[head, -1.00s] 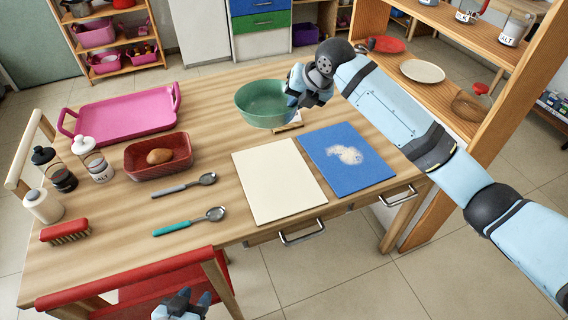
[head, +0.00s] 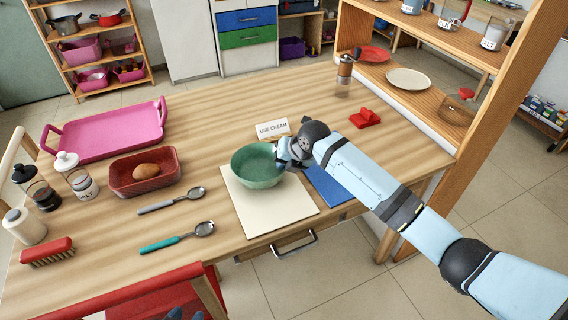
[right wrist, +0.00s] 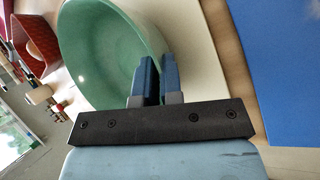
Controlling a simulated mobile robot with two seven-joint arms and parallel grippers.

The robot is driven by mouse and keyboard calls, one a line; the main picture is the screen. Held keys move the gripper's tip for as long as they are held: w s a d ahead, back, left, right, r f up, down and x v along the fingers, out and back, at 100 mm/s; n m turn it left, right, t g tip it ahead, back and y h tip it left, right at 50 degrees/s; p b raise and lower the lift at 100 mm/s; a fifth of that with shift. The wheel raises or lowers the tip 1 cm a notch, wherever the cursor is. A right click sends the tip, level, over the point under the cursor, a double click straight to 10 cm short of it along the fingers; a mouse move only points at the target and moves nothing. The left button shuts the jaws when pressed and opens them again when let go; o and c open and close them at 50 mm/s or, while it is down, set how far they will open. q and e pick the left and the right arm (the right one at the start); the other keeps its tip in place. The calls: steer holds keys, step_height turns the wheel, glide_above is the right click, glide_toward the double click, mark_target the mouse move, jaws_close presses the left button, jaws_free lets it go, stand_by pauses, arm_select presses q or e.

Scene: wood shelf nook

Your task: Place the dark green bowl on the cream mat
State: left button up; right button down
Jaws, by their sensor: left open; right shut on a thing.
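The dark green bowl (head: 256,168) is upright over the far part of the cream mat (head: 272,212). I cannot tell whether its base touches the mat. My right gripper (head: 284,158) is shut on the bowl's right rim. In the right wrist view the two blue fingers (right wrist: 155,82) pinch the wall of the bowl (right wrist: 112,50), with the cream mat (right wrist: 200,60) behind it. My left gripper (head: 188,314) shows only at the bottom edge of the head view, empty and away from the bowl.
A blue mat (head: 328,188) lies right of the cream mat, partly under my right arm. A small sign (head: 272,129) reading "USE CREAM" stands behind the bowl. Spoons (head: 172,200), a red dish with a bread roll (head: 147,174) and a pink tray (head: 108,132) are left. A grinder (head: 345,72) stands at the back.

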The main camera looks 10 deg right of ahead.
steer(key=c, duration=1.3)
jaws_free()
steer(key=shift+f, duration=0.1)
